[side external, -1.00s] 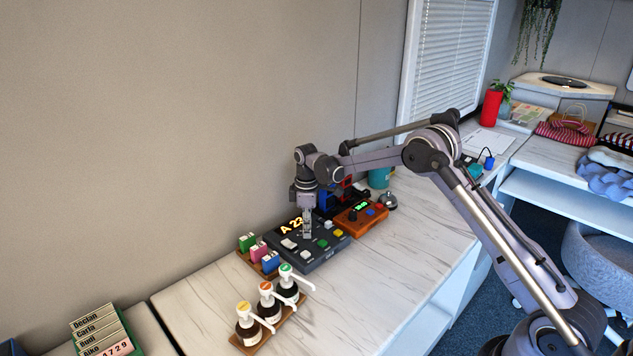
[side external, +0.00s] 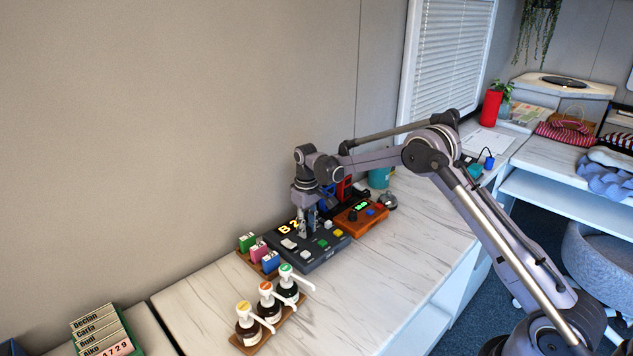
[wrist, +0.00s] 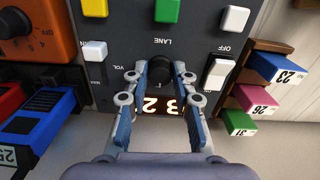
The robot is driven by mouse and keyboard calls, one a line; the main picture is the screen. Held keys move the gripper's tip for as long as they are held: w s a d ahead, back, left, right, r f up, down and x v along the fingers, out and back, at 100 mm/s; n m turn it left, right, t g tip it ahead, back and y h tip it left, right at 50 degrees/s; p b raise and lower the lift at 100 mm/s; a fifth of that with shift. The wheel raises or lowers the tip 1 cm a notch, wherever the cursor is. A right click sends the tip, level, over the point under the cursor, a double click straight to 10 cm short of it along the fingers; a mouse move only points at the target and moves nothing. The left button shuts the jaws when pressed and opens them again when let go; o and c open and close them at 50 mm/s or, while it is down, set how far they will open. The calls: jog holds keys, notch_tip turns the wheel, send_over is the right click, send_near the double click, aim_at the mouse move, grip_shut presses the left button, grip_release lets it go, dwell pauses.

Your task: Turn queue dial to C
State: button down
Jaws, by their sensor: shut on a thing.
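The black queue dial (wrist: 161,70) sits on a dark grey console (wrist: 196,48), beside the printed word LANE. My gripper (side external: 304,234) points down at the console in the side view. In the wrist view its two fingertips hold the dial from both sides. In the side view the fingers hide the dial. The lit display (side external: 288,227) starts with B 2 there, and the gripper covers the rest. In the wrist view the display (wrist: 150,103) is upside down and partly behind the fingers. The dial's pointer cannot be made out.
White, green and yellow buttons and a white OFF switch (wrist: 217,74) surround the dial. An orange box (side external: 356,220) stands to the right. Coloured numbered blocks (side external: 258,250) and pump bottles (side external: 268,300) stand to the left and in front. The front counter (side external: 400,280) is clear.

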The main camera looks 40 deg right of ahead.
jog(key=m, duration=0.4)
jog(key=shift+f+m, duration=0.1)
jog(key=shift+m, duration=0.2)
jog(key=m, duration=0.4)
dwell(0.3)
jog(key=c, duration=1.1)
grip_release()
notch_tip(320, 180, up, 12)
jog(key=shift+r, duration=0.1)
